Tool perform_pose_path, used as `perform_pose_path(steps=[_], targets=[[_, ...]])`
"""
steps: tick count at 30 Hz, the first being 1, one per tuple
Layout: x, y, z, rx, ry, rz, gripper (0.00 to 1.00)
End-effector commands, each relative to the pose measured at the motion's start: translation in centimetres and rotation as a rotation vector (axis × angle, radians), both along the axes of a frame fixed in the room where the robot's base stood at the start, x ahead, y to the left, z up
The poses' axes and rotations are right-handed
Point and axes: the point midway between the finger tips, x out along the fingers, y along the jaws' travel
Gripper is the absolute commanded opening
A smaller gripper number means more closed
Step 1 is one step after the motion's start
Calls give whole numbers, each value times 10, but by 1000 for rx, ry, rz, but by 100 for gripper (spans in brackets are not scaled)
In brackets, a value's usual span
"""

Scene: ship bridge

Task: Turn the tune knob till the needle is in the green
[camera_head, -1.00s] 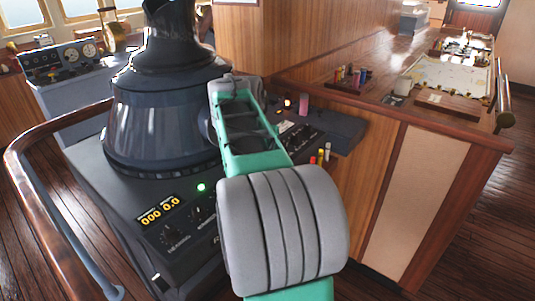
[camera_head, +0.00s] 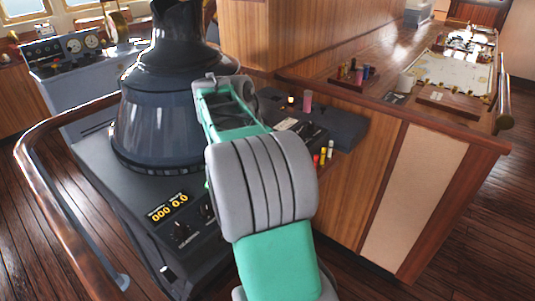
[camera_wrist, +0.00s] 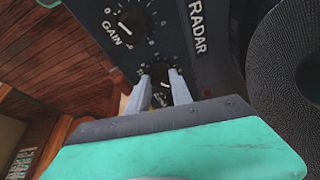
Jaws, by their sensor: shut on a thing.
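In the wrist view, my gripper (camera_wrist: 163,92) has its two grey fingers on either side of a small dark knob (camera_wrist: 162,84) and is shut on it. This knob sits on the dark radar panel (camera_wrist: 178,15), beside the RADAR lettering and below the GAIN knob (camera_wrist: 130,20). Its own label is hidden, so I cannot read whether it says tune. A ring of scale marks shows around it. In the head view my arm covers my gripper and this knob. No needle or green band can be made out in either current view.
In the head view, the radar console (camera_head: 120,190) carries a yellow digit display (camera_head: 170,207) and a dark viewing hood (camera_head: 165,115). A curved wooden handrail (camera_head: 40,180) runs along its left. The chart table (camera_head: 470,130) is at right. A round black part (camera_wrist: 295,70) is close at right in the wrist view.

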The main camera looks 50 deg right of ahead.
Motion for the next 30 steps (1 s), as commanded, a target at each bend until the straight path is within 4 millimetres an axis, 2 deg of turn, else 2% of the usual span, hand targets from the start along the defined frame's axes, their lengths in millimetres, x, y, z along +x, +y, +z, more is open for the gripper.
perform_pose_path(steps=[7, 8, 15, 23, 26, 30], targets=[[-2, -3, 1, 1, -3, -3, 0], [-3, -4, 1, 2, -4, -3, 28], [-3, -4, 0, 5, -4, 0, 47], [-1, -1, 2, 2, -1, 1, 47], [2, 6, 14, -3, -1, 4, 47], [3, 21, 42, -5, 0, 4, 47]])
